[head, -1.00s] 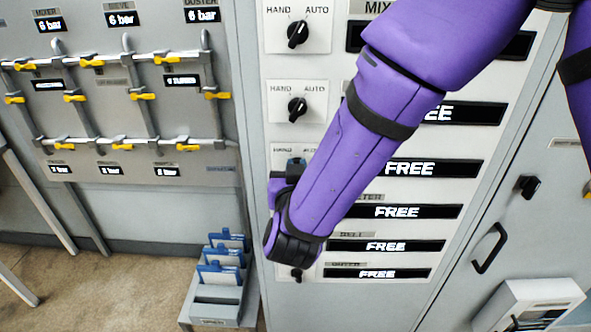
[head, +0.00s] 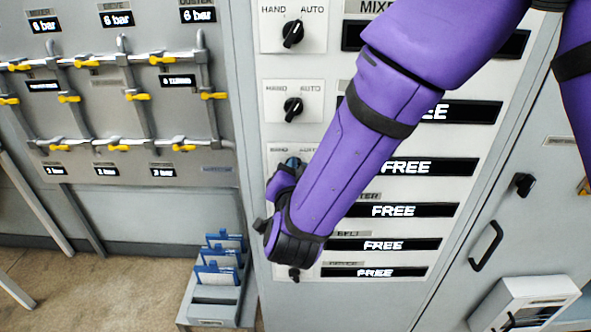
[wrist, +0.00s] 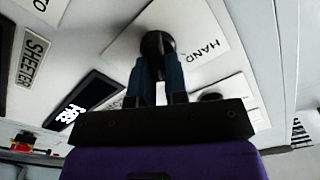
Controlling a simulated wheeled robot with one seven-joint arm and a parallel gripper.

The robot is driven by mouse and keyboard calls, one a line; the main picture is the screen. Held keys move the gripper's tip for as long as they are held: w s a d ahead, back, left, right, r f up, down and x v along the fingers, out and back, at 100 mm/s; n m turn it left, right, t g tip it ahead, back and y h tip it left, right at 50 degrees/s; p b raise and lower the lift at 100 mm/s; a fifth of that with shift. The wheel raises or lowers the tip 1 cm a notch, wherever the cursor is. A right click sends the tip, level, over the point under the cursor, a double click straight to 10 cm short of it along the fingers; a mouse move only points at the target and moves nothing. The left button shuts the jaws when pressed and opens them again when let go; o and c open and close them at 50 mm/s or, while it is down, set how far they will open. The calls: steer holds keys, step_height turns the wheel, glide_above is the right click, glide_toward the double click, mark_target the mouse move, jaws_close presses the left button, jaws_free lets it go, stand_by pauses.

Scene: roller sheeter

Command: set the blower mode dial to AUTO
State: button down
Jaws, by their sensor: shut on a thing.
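In the wrist view my gripper (wrist: 157,72) is shut on a black dial (wrist: 157,42) on a white plate (wrist: 196,28) marked HAND. The fingers cover much of the dial, so I cannot tell where it points. In the head view my gripper (head: 291,163) is at the third HAND/AUTO plate (head: 279,150) from the top, mostly hidden by my purple forearm. I cannot read which plate is the blower's. Two HAND/AUTO dials above, the top one (head: 292,34) and the second one (head: 293,108), stand free of the gripper.
Black displays reading FREE (head: 406,167) run down the cabinet right of the dials. A small dial (head: 294,273) sits low beneath my wrist. A pipe panel with yellow valves (head: 133,97) is at left. A rack with blue-edged cards (head: 217,290) stands on the floor.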

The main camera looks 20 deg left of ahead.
steer(key=shift+f, duration=0.1)
steer(key=c, duration=1.1)
jaws_free()
steer(key=shift+c, duration=0.2)
steer(key=v, duration=1.1)
